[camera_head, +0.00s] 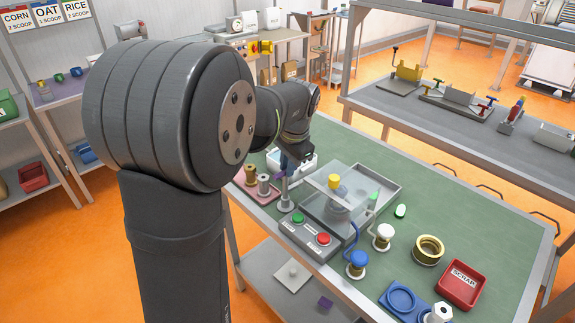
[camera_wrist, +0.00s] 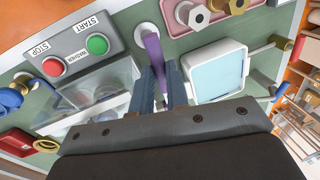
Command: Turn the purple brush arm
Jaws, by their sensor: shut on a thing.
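The purple brush arm (camera_wrist: 152,52) shows in the wrist view, running from a pale round base (camera_wrist: 145,19) down to between my fingers. My gripper (camera_wrist: 163,82) has its two blue-grey fingers on either side of the arm's near end, shut on it. In the head view my gripper (camera_head: 292,166) is at the back left of the green table, above a grey post (camera_head: 285,190) on a round foot. The brush arm is mostly hidden there by my gripper and wrist.
A washer box with a clear cover (camera_head: 335,178) and a start/stop button panel (camera_head: 311,237) stand close to the post. A white tray (camera_wrist: 217,72) is just right of my fingers in the wrist view. Spools, a brass ring (camera_head: 428,250) and a red scrap bin (camera_head: 461,284) stand on the table.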

